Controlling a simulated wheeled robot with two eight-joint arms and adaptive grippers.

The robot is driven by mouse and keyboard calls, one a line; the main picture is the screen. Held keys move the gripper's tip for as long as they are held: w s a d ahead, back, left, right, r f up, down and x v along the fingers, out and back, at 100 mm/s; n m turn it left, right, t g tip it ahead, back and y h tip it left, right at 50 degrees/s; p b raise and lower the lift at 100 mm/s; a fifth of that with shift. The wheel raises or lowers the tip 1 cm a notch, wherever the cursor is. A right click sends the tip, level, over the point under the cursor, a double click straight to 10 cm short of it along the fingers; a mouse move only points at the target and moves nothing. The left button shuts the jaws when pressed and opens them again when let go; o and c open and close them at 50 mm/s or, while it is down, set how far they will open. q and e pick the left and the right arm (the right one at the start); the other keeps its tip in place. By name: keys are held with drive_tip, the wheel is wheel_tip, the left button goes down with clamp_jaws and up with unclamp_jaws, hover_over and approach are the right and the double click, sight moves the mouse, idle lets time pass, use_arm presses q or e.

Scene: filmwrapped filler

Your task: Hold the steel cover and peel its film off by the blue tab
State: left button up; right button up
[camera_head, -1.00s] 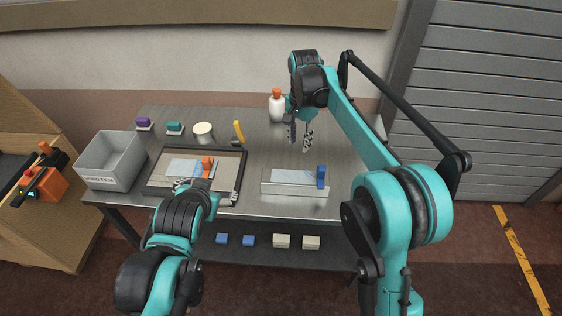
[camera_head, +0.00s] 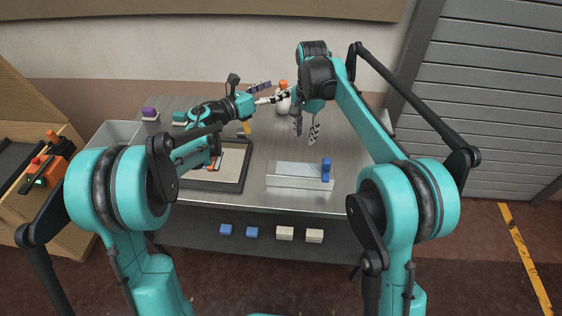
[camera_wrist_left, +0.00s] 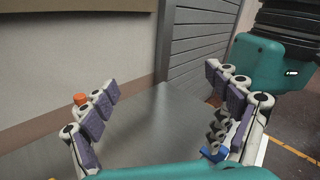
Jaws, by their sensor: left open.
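A pale flat plate (camera_head: 300,169) lies on a low light holder toward the front right of the table. A blue upright piece (camera_head: 326,168) stands at its right end; blue also shows in the left wrist view (camera_wrist_left: 213,154). I cannot tell cover from film here. My left gripper (camera_head: 268,93) is open and empty, high above the back of the table, by the bottle. In the left wrist view its fingers (camera_wrist_left: 163,115) are wide apart over bare table. My right gripper (camera_head: 305,128) hangs pointing down behind the plate, fingers apart and empty.
A dark-framed tray (camera_head: 243,172) is partly hidden by my left arm; an orange piece shows there. A grey bin (camera_head: 115,132) is at the left. An orange-capped bottle (camera_head: 284,105) and a purple-topped block (camera_head: 149,114) stand at the back. The right of the table is clear.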

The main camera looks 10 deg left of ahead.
use_arm(q)
wheel_tip(320, 180, down, 16)
drive_tip(key=s+d+m+g, duration=0.1)
drive_tip(key=s+m+g, duration=0.2)
drive_tip(key=m+g, duration=0.85)
drive_tip(key=g, duration=0.1)
approach(299, 169)
drive_tip(key=d, duration=0.2)
drive_tip(key=shift+d+f+t+y, duration=0.25)
drive_tip(key=shift+d+y, duration=0.15)
drive_tip(key=shift+s+d+f+m, duration=0.15)
drive_tip(key=shift+d+f+m, duration=0.1)
drive_tip(key=shift+f, duration=0.05)
drive_tip(key=x, duration=0.7)
drive_tip(key=shift+s+d, duration=0.1)
